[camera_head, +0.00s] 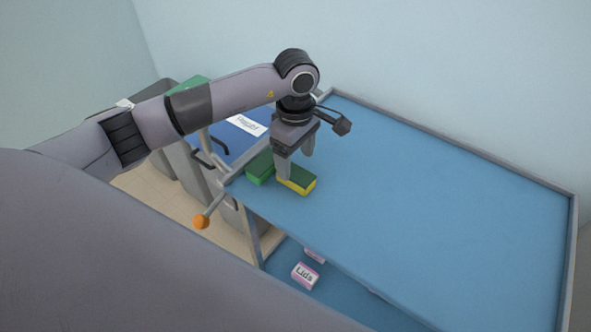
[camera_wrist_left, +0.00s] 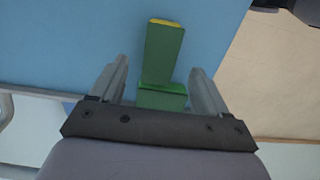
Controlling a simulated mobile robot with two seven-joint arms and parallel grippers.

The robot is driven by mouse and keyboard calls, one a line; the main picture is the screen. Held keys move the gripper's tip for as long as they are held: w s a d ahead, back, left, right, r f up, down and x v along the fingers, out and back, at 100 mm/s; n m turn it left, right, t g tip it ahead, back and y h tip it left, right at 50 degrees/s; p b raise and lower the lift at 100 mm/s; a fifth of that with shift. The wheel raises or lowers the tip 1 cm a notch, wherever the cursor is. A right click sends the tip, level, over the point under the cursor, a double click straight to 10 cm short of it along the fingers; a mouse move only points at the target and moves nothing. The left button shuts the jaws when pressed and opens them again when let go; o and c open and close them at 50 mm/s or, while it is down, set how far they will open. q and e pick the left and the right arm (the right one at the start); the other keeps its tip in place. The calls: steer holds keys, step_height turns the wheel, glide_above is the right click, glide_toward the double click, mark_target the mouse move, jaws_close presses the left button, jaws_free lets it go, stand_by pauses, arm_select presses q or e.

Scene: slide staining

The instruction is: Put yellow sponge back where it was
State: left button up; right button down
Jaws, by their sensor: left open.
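The yellow sponge (camera_head: 300,186) has a green top layer and lies flat on the blue cart top near its left front edge. In the left wrist view its green face and yellow end (camera_wrist_left: 166,22) show. A green block (camera_head: 262,168) lies beside it, and this block (camera_wrist_left: 162,97) is nearer the wrist in the left wrist view. My left gripper (camera_head: 297,164) points down over the sponge with its fingers apart. In the left wrist view the fingers (camera_wrist_left: 158,65) stand to either side, with visible gaps. Contact with the sponge cannot be made out. My right gripper is out of view.
The blue cart top (camera_head: 430,200) is clear to the right, with a raised grey rim. A box marked Lids (camera_head: 305,275) sits on the lower shelf. An orange-knobbed lever (camera_head: 201,222) sticks out at the left. A labelled blue surface (camera_head: 246,124) lies behind the arm.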

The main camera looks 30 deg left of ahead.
mark_target(296, 173)
arm_select(q)
step_height(296, 173, up, 7)
steer(key=shift+b, duration=0.3)
steer(key=shift+f, duration=0.1)
